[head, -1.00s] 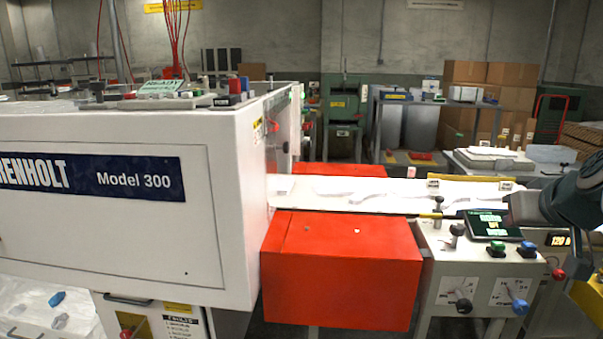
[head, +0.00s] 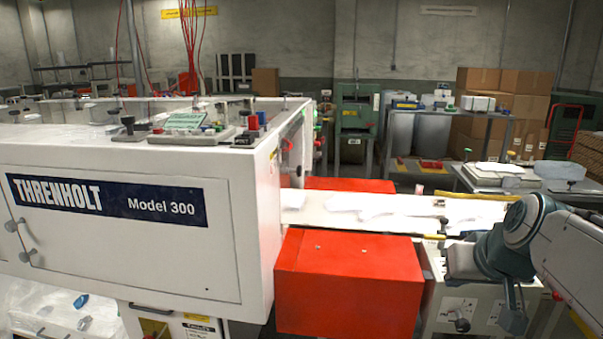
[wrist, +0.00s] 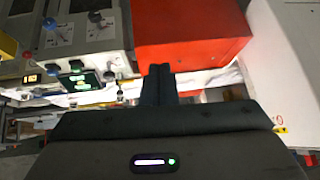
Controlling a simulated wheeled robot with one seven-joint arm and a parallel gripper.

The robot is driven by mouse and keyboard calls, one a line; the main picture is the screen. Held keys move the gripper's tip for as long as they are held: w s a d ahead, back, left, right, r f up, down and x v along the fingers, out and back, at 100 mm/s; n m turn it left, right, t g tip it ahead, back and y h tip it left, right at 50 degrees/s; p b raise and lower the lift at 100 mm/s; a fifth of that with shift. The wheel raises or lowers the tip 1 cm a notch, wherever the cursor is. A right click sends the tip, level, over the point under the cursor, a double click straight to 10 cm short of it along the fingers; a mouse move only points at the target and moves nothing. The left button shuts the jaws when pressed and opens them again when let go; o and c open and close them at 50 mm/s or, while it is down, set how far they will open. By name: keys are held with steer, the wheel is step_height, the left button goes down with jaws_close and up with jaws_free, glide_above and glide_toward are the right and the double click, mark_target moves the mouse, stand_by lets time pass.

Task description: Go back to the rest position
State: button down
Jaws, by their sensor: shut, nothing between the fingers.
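My gripper (wrist: 158,72) shows in the wrist view with its two dark fingers together and nothing between them. Its tips appear over the near edge of the red box (wrist: 192,35), with no clear contact. My arm (head: 530,235) reaches in from the right edge in the head view, in front of the control panel. I cannot make out the fingertips in the head view.
The white Threnholt machine (head: 115,215) fills the left. The red box (head: 350,280) juts out beside it. A conveyor (head: 310,212) with white film pieces runs behind the box. The control panel (head: 455,308) stands under my arm. Cardboard boxes (head: 505,82) are stacked behind.

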steer(key=s+a+r+g+p, duration=0.1)
steer(key=s+a+g+p, duration=0.3)
steer(key=s+a+p, duration=0.6)
steer(key=shift+s+a+n+h+p, duration=0.3)
steer(key=shift+a+n+p, duration=0.1)
steer(key=shift+a+p, duration=0.5)
steer(key=shift+d, duration=0.1)
